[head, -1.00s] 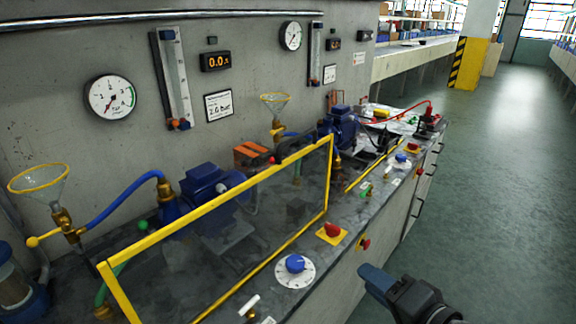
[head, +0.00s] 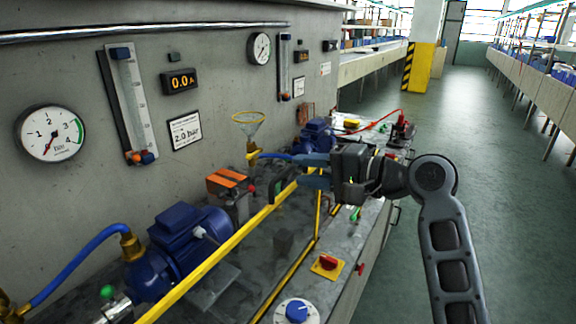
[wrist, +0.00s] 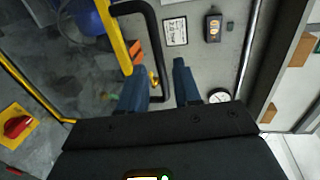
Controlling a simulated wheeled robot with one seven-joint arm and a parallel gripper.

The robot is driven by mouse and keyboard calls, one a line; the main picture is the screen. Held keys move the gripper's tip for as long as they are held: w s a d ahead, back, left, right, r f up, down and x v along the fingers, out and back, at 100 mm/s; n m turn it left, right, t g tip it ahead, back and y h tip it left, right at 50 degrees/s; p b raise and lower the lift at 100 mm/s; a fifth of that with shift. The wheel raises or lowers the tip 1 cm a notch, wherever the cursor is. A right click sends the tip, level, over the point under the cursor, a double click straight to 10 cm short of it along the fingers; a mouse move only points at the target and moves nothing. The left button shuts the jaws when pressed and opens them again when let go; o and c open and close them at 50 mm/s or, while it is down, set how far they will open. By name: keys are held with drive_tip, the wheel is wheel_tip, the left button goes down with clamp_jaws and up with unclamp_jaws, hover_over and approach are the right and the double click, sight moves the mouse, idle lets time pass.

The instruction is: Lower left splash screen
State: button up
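The left splash screen (head: 232,240) is a clear panel in a yellow frame, standing raised along the bench front. Its near lower part is cut off by the head view's bottom edge. A black handle (head: 281,187) sits on its top bar; in the wrist view the handle (wrist: 152,45) is a black loop beside the yellow bar (wrist: 118,40). My gripper (head: 297,170) is at the handle with its blue fingers spread. In the wrist view my gripper (wrist: 160,65) has one finger on each side of the handle bar, with a gap visible. Exact contact cannot be told.
Behind the screen are a blue pump motor (head: 190,240), a glass funnel (head: 249,124) and an orange-topped box (head: 227,182). In front are a red knob on a yellow plate (head: 327,264) and a blue dial (head: 297,311). The aisle floor (head: 460,130) at right is clear.

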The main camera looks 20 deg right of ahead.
sight(293, 169)
drive_tip(key=shift+x, duration=2.15)
clamp_jaws()
